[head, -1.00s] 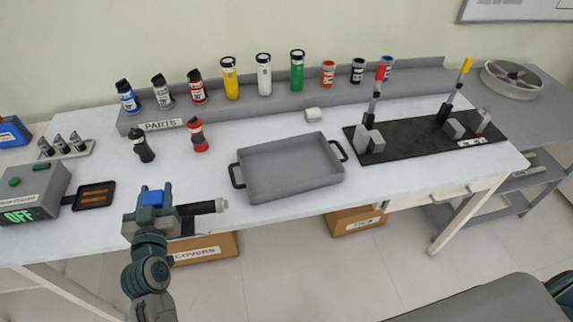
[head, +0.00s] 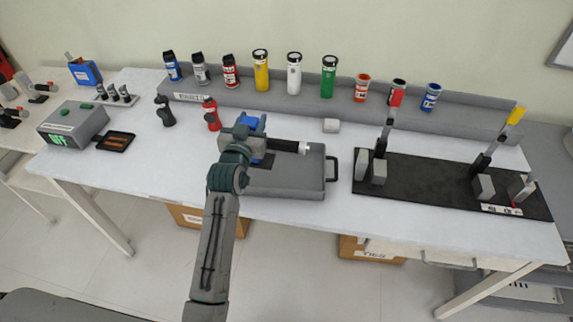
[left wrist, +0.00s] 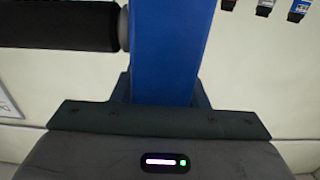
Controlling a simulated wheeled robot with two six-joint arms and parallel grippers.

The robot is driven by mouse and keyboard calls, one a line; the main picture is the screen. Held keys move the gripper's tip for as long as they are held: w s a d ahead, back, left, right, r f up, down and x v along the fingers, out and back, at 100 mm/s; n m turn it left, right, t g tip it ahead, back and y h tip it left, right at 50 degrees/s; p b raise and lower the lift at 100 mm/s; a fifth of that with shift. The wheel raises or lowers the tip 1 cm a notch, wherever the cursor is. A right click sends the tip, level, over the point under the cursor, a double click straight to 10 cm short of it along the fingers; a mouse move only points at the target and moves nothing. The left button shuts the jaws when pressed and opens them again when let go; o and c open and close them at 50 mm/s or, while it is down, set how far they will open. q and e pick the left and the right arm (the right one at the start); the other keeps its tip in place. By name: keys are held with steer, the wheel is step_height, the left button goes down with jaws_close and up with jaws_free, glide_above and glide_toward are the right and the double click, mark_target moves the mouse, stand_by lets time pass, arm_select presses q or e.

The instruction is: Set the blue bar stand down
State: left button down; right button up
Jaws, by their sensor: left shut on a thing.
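My left gripper (head: 252,134) is shut on a blue bar (head: 251,121), which I take to be part of the blue bar stand. In the left wrist view the blue bar (left wrist: 168,50) stands up between the jaws. A thick black rod (left wrist: 58,25) with a grey collar meets it at the left. In the head view this rod (head: 282,145) lies sideways, pointing right, with a pale end. The gripper and its load are above the left part of the grey tray (head: 290,190), hiding some of it. My right gripper is not in view.
A black mat (head: 415,190) at the right carries a red-topped stand (head: 385,135), a yellow-topped stand (head: 492,145) and grey blocks. Several bottles line the back shelf (head: 320,105). A red bottle (head: 211,113) stands close left of the gripper. A control box (head: 73,123) is at the left.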

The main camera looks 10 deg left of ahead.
arm_select(q)
steer(key=f, duration=0.3)
steer(key=f+p, duration=0.1)
steer(key=shift+a+f, duration=0.15)
steer(key=shift+a, duration=0.2)
steer(key=shift+f, duration=0.3)
steer(key=f, duration=0.3)
steer(key=shift+d+f, duration=0.15)
steer(key=shift+d, duration=0.05)
steer(key=shift+a+f, duration=0.1)
steer(key=shift+f, duration=0.4)
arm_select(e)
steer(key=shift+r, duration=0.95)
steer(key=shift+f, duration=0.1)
